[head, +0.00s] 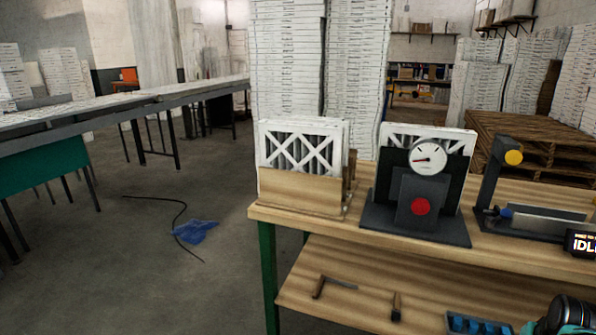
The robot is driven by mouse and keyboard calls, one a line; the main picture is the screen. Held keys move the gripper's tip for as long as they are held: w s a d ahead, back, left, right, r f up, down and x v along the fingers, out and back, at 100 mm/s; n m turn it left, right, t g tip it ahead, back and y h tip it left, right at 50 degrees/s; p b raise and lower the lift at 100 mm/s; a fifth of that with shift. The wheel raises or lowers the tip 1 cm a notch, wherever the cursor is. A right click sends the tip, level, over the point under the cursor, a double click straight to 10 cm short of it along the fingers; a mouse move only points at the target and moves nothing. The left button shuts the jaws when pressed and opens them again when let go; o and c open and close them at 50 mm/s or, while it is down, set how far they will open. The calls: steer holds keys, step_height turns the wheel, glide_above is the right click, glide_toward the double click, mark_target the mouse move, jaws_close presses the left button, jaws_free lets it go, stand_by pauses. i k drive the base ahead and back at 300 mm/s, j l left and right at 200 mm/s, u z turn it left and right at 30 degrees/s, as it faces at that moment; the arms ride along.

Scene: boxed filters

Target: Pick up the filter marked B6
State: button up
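A white-framed filter (299,150) with an X-pattern face stands upright in a wooden holder (300,193) at the left end of the workbench. More white frame edges show close behind it. Another white-framed filter (399,130) stands upright in a dark fixture (377,217) to the right, partly hidden by a round gauge (429,157) and a block with a red button (420,207). I cannot read a B6 mark on either filter. My gripper's fingers are not in view.
The wooden workbench (345,227) has a lower shelf (345,285) with small tools and a blue bin (470,324). A black post device (500,175) and an IDLE display (582,243) stand right. Tall white stacks rise behind. The floor left has a blue cloth (195,231) and cable.

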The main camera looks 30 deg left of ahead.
mark_target(318, 149)
steer(key=j+z, duration=0.35)
steer(key=j, duration=0.2)
steer(key=k+j+z, duration=0.1)
steer(key=j+z, duration=0.25)
steer(key=j, duration=0.15)
steer(key=k+j, duration=0.1)
steer(key=j, duration=0.3)
steer(key=j+z, duration=0.1)
steer(key=j, duration=0.25)
steer(key=k+j, duration=0.15)
steer(key=j, duration=0.25)
steer(key=k+j+z, duration=0.1)
steer(key=j, duration=0.3)
steer(key=k+j, duration=0.1)
steer(key=j, duration=0.25)
steer(key=k+j+z, duration=0.15)
steer(key=j, duration=0.6)
steer(key=k+j, duration=0.15)
steer(key=j, duration=0.2)
steer(key=k+j, duration=0.1)
steer(key=j, duration=0.25)
steer(key=k+j, duration=0.15)
steer(key=j, duration=0.2)
steer(key=k+j, duration=0.15)
steer(key=j, duration=0.2)
